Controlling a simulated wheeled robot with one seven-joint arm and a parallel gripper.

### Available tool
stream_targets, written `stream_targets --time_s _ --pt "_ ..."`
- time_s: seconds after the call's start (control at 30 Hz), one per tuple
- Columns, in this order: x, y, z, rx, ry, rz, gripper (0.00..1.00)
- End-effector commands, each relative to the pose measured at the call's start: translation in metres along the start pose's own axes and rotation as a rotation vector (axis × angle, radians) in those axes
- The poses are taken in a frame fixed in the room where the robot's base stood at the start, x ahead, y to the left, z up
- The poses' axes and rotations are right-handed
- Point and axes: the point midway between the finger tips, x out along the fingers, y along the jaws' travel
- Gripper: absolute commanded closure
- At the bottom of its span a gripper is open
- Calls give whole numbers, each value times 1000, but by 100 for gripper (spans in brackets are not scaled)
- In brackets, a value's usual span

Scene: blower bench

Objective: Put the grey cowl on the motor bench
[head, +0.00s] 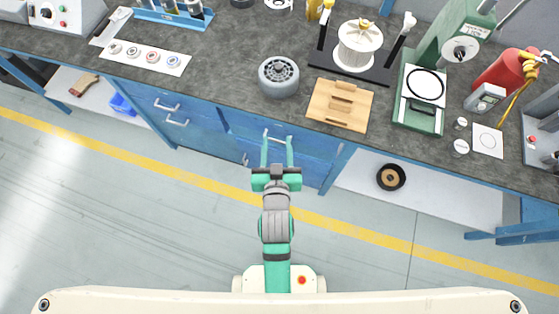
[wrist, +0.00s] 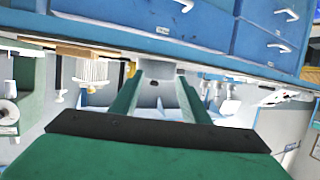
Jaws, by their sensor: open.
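A round grey part with a slotted top, apparently the grey cowl (head: 279,77), sits on the dark worktop near its front edge. My gripper (head: 277,139) is open and empty, in front of the blue drawers and short of the cowl. In the wrist view, which looks upside down, a grey body that seems to be the cowl (wrist: 158,95) shows beyond and between the open fingers (wrist: 158,84). The bench (head: 225,68) has a dark top and blue drawers. I cannot tell which part of it, if any, is the motor bench.
Right of the cowl lie a wooden board (head: 340,105), a white spool on a black stand (head: 358,46) and a green machine (head: 418,112). A white card with small rings (head: 145,56) lies to the left. A dark ring (head: 391,177) sits on the lower shelf.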

Motion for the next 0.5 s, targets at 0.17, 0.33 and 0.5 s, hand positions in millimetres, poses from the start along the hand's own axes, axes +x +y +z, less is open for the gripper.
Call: stream_targets --time_s 0.17,0.33,0.5 --pt "-52 2 33 1 7 -6 58" --pt "-103 5 51 2 23 -6 58" --pt "-156 7 61 4 40 -4 58"
